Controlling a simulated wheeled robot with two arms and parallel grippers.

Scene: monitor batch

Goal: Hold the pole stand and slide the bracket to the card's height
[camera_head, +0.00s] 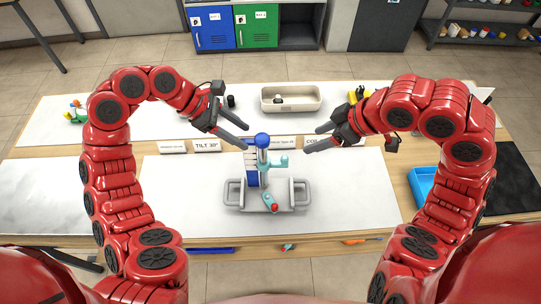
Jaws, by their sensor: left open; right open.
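The pole stand has a grey base with side handles (233,192) and an upright pole with a blue ball top (262,140). It stands on the white mat at the table's middle. A teal bracket (279,162) sits on the upper pole and points right. A teal lever with a red end (270,202) lies low at the front. Several cards stand behind, including one reading "TILT 30°" (206,145); the others are too small to read surely. My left gripper (247,136) is open just left of the pole top. My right gripper (311,140) is open to its right. Both are empty.
A beige tray (291,106) with a small item stands behind the stand. A blue bin (421,184) is at right. Colourful small parts (76,112) lie at the far left. The white mat (190,200) is clear on both sides of the stand.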

